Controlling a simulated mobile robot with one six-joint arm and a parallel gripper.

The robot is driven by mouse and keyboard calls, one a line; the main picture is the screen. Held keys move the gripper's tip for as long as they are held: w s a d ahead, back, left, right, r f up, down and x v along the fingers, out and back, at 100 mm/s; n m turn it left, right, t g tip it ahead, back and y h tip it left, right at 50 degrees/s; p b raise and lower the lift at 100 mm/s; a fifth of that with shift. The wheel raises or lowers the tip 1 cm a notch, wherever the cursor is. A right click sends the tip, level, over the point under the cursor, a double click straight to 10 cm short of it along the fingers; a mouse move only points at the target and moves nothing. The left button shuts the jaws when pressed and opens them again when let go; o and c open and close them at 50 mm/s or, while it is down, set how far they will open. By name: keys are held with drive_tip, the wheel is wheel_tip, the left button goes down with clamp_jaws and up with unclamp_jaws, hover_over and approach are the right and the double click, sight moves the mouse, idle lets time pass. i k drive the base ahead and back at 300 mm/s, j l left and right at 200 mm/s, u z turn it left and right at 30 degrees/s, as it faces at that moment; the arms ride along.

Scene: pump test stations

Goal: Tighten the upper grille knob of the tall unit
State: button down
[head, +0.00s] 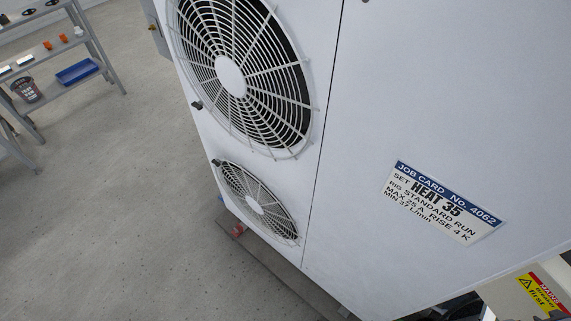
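The tall unit (350,150) is a large white cabinet that fills the middle and right, seen tilted from above. Its upper round grille (230,75) covers a dark fan opening. A small dark knob (196,105) sits at the lower left rim of that grille. A second dark knob (216,162) sits at the upper left rim of the lower grille (257,205). I cannot tell how tight either knob is. My gripper is not in view.
A job card (440,203) reading HEAT 35 is on the unit's right panel. A yellow and red mains breaker label (540,293) is at the lower right. A grey shelf rack (95,45) holds a blue tray (77,72) and a basket (27,90). Grey floor (110,200) between is clear.

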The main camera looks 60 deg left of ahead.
sight(199, 105)
drive_tip(key=u, duration=1.7)
